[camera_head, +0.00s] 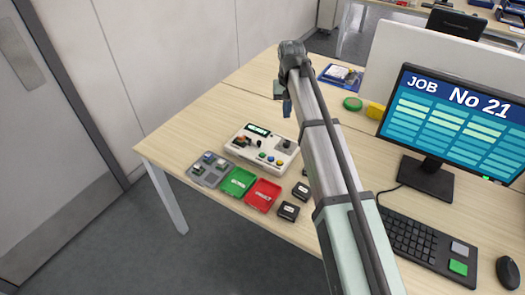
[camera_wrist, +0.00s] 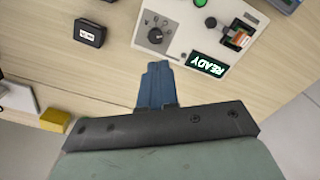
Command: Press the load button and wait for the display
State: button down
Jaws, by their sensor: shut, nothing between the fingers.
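The white control box (camera_head: 262,147) stands on the table left of my arm. Its front row has small green, blue and yellow buttons (camera_head: 271,159); their labels are too small to tell which is load. The display (camera_wrist: 208,63) is lit green and reads READY. My gripper (camera_head: 287,108) is above the table beyond the box. Its blue fingers (camera_wrist: 157,72) are shut and empty, apparently clear of the box.
A grey tray (camera_head: 195,172), a green tray (camera_head: 238,182) and a red tray (camera_head: 263,195) lie in front of the box. Small black boxes (camera_head: 289,211) sit right of them. A monitor (camera_head: 450,120) and keyboard (camera_head: 415,238) stand at right.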

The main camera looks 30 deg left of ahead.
jog(key=s+a+f+n, duration=0.2)
jog(key=s+a+f, duration=0.1)
jog(key=s+a, duration=0.45)
jog(key=n+t+h, duration=0.3)
jog(key=n+t, duration=0.2)
send_near(262, 155)
jog(key=r, duration=0.1)
jog(key=shift+w+d+r+n+t+h, duration=0.15)
jog(key=shift+w+d+r+n+t, duration=0.35)
jog(key=shift+n, duration=0.95)
jog(key=shift+w+d+r+n+t+h, duration=0.15)
jog(key=shift+w+r+n+t, duration=0.55)
jog(key=shift+n, duration=0.7)
jog(key=shift+w+d+r+n+t+h, duration=0.1)
jog(key=shift+w+d+r+n+t, duration=0.45)
jog(key=shift+n, duration=0.9)
jog(key=shift+w+a, duration=0.15)
jog(key=shift+f, duration=4.4)
